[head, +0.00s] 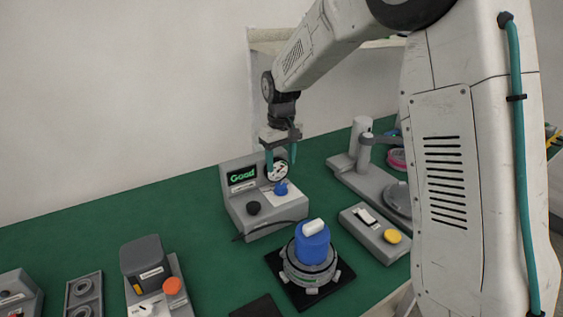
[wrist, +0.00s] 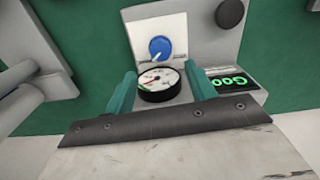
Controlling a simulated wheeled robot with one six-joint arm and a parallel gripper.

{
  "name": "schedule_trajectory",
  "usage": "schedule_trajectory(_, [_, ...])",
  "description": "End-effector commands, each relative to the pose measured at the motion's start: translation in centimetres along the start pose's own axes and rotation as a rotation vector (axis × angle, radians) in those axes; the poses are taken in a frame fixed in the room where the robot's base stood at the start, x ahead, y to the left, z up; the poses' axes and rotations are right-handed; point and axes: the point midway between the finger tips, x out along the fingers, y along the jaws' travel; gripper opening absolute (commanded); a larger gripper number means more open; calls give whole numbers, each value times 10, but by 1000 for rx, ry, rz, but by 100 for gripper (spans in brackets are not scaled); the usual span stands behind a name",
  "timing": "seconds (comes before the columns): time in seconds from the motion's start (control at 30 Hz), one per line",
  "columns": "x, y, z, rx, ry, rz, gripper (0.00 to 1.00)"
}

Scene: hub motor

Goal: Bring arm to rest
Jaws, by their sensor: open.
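My arm reaches across the upper part of the head view, and my gripper (head: 280,166) points down in front of the grey tester box (head: 262,210). Its two teal fingers are apart, and they also show in the wrist view (wrist: 158,95) on either side of the round dial gauge (wrist: 158,84). I see nothing held between the fingers, and I cannot tell whether they touch the gauge. The tester has a blue knob (head: 281,188), a black knob (head: 253,208) and a screen (head: 242,175) reading "Good" in green.
A blue and grey motor hub (head: 311,256) stands on a black pad in front of the tester. A switch box with a yellow button (head: 392,236) and a press-like stand (head: 360,150) are to the right. A device with an orange button (head: 173,286) stands at the left front. The green table (head: 110,225) is clear at back left.

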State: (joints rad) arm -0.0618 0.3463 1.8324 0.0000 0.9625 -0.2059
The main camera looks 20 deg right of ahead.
Motion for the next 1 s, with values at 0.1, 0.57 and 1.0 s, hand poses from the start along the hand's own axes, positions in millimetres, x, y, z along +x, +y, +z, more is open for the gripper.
schedule_trajectory(0.1, [0,0,0,0,0,0,55])
schedule_trajectory(0.57, [-16,-19,100,105,-136,-21,55])
schedule_trajectory(1.0, [-76,-43,248,206,-117,-13,55])
